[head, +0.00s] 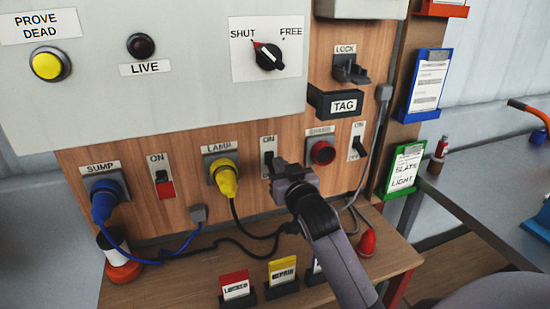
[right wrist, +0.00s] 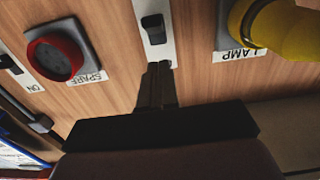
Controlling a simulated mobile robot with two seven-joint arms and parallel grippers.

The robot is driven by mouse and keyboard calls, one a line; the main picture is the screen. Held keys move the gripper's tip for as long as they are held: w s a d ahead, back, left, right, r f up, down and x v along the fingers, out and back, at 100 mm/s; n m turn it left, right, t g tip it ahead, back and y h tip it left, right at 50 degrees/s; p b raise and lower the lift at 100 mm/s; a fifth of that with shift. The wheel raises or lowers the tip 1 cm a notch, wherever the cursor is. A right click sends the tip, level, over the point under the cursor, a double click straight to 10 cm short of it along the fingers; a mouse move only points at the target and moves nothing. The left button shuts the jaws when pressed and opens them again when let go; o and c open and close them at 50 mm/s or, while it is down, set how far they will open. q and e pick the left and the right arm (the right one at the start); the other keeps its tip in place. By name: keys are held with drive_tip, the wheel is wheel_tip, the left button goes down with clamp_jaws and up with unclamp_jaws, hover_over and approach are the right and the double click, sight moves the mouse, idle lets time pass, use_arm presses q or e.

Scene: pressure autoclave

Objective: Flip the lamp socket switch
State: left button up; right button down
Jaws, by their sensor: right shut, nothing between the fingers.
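The lamp socket switch is a black rocker on a white plate (head: 267,143) marked ON, right of the yellow plug (head: 226,178) in the LAMP socket. In the right wrist view the switch (right wrist: 154,30) shows at top centre, with the yellow plug (right wrist: 285,28) to its right. My right gripper (head: 274,170) is shut and empty, just in front of the lower part of the switch plate. In the right wrist view its fingertips (right wrist: 158,68) are at the plate's end, a little short of the rocker; contact cannot be told. My left gripper is out of view.
The SUMP socket with a blue plug (head: 103,200) and its red-marked switch (head: 164,186) are at left. The red SPARE socket (head: 322,152) and another switch (head: 358,145) are at right. Cables hang below; coloured card holders (head: 283,275) stand on the shelf.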

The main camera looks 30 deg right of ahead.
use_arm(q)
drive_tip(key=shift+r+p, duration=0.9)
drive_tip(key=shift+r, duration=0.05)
use_arm(e)
drive_tip(key=v, duration=0.5)
drive_tip(key=shift+s, duration=0.4)
